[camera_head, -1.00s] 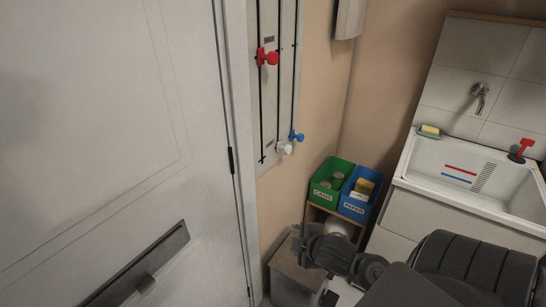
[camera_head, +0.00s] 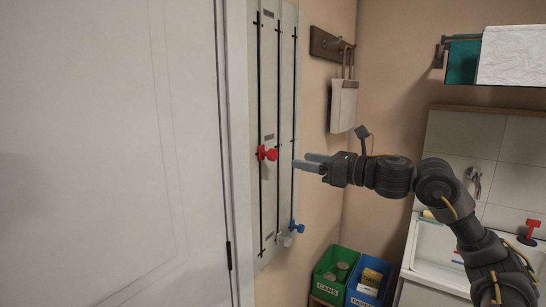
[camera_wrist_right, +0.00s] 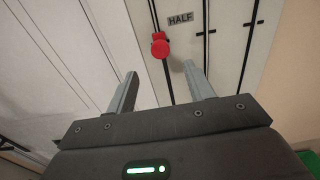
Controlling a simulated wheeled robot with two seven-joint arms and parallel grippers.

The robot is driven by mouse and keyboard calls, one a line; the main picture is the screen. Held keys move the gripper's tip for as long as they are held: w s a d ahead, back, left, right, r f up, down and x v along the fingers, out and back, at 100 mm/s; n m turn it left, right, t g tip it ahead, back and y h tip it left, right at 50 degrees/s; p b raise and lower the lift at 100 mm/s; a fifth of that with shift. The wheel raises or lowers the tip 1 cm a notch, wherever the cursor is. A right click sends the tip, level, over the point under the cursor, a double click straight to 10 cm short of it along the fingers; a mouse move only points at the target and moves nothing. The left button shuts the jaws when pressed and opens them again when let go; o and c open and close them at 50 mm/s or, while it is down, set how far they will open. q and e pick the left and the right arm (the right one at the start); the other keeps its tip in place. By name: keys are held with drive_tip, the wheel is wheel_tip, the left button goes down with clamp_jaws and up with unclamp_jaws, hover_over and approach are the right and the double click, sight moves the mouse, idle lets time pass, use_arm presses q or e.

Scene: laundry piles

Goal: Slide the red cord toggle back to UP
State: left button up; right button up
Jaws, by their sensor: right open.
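The red cord toggle (camera_head: 267,153) sits on the left cord of the wall panel (camera_head: 270,90), a little below mid-height. In the right wrist view the red toggle (camera_wrist_right: 160,45) is just below a label reading HALF (camera_wrist_right: 180,19). My right gripper (camera_head: 305,162) is open and empty, a short way right of the toggle and not touching it. In the right wrist view its two fingers (camera_wrist_right: 160,85) point toward the toggle, which shows beyond the gap between them. My left gripper is not in view.
White (camera_head: 285,240) and blue (camera_head: 297,227) toggles sit low on the other cords. A white door (camera_head: 110,150) stands left. A peg rack (camera_head: 330,45) with a hanging bag (camera_head: 343,105) is to the right. Green (camera_head: 330,270) and blue (camera_head: 368,285) bins and a sink (camera_head: 430,240) are lower right.

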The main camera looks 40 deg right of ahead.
sight(275, 156)
drive_tip(key=p+x, duration=0.3)
drive_tip(key=x, duration=0.2)
drive_tip(key=p+x, duration=0.4)
drive_tip(key=x, duration=0.1)
drive_tip(key=shift+r, duration=0.2)
drive_tip(key=shift+w+a+f+p, duration=0.1)
drive_tip(key=shift+w+f+p, duration=0.15)
drive_tip(key=shift+w+p, duration=0.15)
clamp_jaws()
